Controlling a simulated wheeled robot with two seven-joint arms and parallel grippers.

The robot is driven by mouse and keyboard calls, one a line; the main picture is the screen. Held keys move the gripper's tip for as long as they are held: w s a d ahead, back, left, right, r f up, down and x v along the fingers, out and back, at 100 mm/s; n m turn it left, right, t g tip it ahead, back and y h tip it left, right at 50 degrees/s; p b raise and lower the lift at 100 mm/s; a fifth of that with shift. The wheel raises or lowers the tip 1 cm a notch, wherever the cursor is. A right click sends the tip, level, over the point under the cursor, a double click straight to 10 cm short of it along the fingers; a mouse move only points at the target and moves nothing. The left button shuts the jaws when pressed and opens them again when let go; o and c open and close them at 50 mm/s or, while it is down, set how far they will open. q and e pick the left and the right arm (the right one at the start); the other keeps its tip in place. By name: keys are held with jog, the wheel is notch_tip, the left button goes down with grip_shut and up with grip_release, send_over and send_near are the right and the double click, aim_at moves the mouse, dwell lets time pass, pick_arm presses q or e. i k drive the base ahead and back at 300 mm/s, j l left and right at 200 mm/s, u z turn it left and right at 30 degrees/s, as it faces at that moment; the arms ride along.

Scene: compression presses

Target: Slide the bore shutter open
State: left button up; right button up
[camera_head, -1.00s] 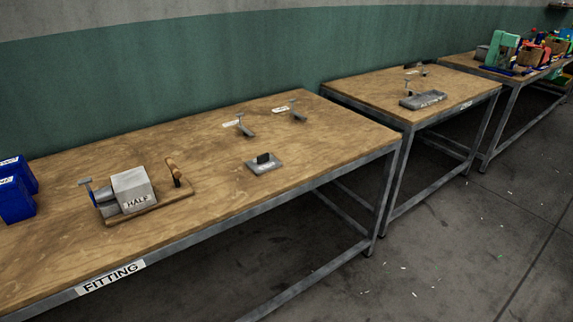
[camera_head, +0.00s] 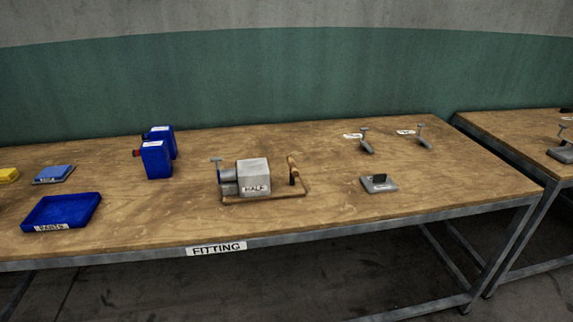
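A grey metal block labelled HALF (camera_head: 254,177) sits on a wooden base on the bench marked FITTING (camera_head: 217,248). A grey cylinder with a T-shaped handle (camera_head: 222,176) joins its left side. A wooden handle (camera_head: 293,168) stands at its right. A small grey plate with a dark upright tab (camera_head: 378,181) lies farther right; its label is too small to read. I cannot tell which part is the bore shutter. Neither of my grippers shows in the view.
A blue tray labelled PARTS (camera_head: 62,211), blue containers (camera_head: 157,159), a blue pad (camera_head: 54,174) and a yellow item (camera_head: 8,176) stand at left. The bench front is mostly clear. Another bench (camera_head: 520,130) stands right.

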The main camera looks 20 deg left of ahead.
aim_at(216, 159)
jog(key=i+j+u, duration=0.15)
jog(key=i+u, duration=0.15)
jog(key=i, duration=0.15)
jog(key=i+j+u, duration=0.1)
jog(key=i+u, duration=0.2)
jog(key=i, duration=0.15)
